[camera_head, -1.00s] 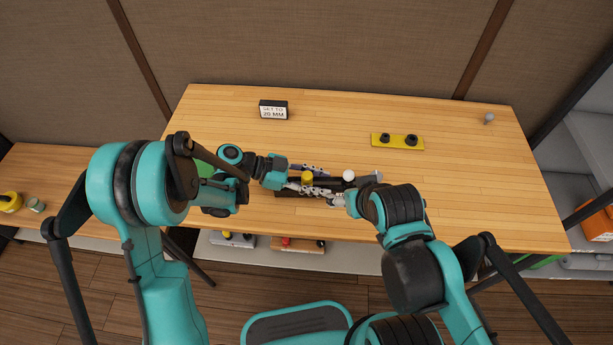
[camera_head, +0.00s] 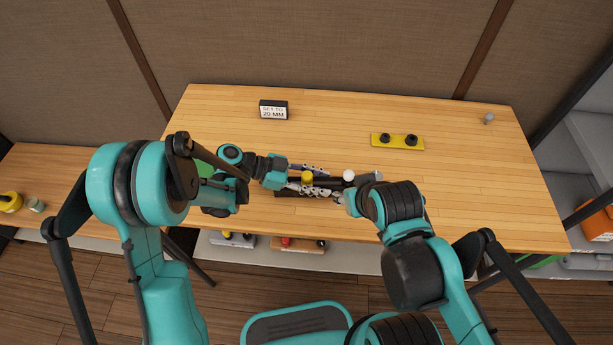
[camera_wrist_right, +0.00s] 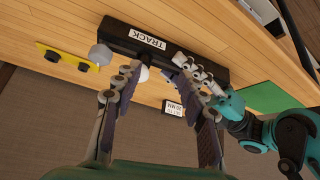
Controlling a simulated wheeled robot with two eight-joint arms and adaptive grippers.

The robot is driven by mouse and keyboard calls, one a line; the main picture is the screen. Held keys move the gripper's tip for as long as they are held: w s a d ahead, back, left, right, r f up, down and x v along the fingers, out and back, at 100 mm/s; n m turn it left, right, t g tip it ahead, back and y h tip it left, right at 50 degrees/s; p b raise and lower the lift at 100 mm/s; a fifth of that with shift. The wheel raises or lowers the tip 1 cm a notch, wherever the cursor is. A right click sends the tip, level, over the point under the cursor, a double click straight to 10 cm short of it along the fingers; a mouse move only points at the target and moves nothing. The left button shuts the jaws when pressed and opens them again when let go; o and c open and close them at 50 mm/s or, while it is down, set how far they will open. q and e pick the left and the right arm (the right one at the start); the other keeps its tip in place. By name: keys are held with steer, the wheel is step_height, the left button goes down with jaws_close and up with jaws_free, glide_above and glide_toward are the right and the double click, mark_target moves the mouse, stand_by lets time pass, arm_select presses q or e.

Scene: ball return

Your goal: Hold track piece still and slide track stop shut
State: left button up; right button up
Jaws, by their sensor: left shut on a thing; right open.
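The black track piece (camera_head: 287,193) lies on the table. Its TRACK label shows in the right wrist view (camera_wrist_right: 147,39). My left gripper (camera_head: 322,179) is shut on the track piece, with fingers along its sides and a yellow part (camera_head: 307,177) between them. A white ball (camera_head: 348,176) sits at the track's right part. A grey block (camera_head: 378,176) is at its right end; I cannot tell whether this is the track stop. My right gripper (camera_wrist_right: 157,68) is open, its fingertips beside the track near the ball; in the head view my wrist mostly hides it.
A yellow plate with two black knobs (camera_head: 397,141) lies behind the track at right. A small sign (camera_head: 273,109) stands at the back left and a grey knob (camera_head: 489,118) at the back right. The table's right part is clear.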

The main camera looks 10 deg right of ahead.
steer(key=n, duration=0.1)
steer(key=n+g, duration=0.7)
steer(key=n, duration=2.2)
glide_toward(308, 173)
step_height(308, 173, down, 10)
steer(key=shift+f, duration=0.25)
steer(key=c, duration=0.7)
